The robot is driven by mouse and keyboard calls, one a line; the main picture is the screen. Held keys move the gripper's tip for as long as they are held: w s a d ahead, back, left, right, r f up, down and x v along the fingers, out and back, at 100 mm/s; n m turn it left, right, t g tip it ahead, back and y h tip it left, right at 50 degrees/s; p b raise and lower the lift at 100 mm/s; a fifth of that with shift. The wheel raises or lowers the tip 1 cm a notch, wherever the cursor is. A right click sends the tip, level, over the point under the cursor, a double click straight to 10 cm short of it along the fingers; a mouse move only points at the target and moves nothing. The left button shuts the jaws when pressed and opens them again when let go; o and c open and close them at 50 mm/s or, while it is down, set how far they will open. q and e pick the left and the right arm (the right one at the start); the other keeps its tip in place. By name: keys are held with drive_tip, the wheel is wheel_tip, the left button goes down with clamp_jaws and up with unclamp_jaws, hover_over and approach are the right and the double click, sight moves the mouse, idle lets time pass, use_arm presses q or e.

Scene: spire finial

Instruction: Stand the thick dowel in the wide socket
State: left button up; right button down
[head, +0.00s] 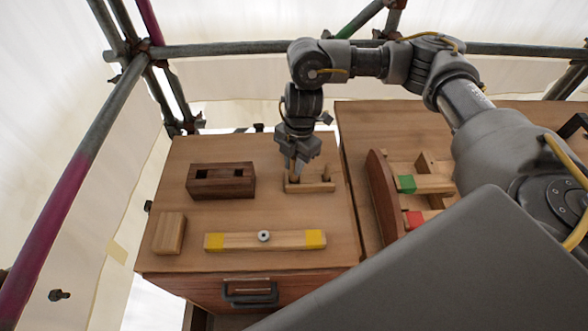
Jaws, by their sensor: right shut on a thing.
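The dark brown socket block (207,187) lies on the left part of the wooden top, with two square openings in its upper face. I cannot tell clearly which opening is wider. My right gripper (298,169) points down over a light wooden rack (312,187) to the right of the block. It is shut on an upright dowel, which its fingers mostly hide; it appears to be the thick dowel. A thinner peg (326,173) stands at the rack's right end. My left gripper is not in view.
A light bar with yellow ends (280,240) and a small wooden block (169,233) lie in front. A curved dark board (384,200) and pieces with green (407,184) and red (414,219) ends lie right. Scaffold poles (95,135) surround the top.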

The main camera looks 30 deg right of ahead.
sight(292, 181)
wheel_tip(292, 181, down, 3)
drive_tip(key=shift+f+p, duration=0.1)
drive_tip(key=shift+p, duration=0.2)
drive_tip(key=shift+f, duration=0.1)
drive_tip(key=shift+f, duration=0.15)
drive_tip(key=c, duration=1.3)
unclamp_jaws()
